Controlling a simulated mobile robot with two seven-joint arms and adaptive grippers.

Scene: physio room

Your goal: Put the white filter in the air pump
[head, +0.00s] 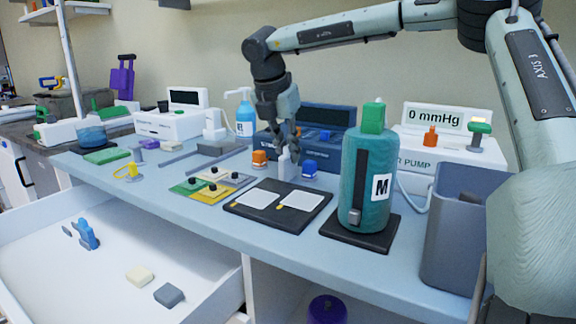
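The air pump (445,152) is a white box at the back right, with a "0 mmHg" display; the teal bottle partly hides it. A white piece that looks like the white filter (286,168) stands upright on the blue-grey table, between an orange piece (259,158) and a blue piece (309,168). My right gripper (287,150) points down, with its fingertips around the top of the white piece. Whether the fingers press on it is too small to tell. My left gripper is not in view.
A teal bottle (366,185) marked M stands on a dark base in front of the pump. A grey bin (460,230) is at the right. A dark tray (250,218) with two white pads lies in front of the gripper. An open white drawer (110,285) is at lower left.

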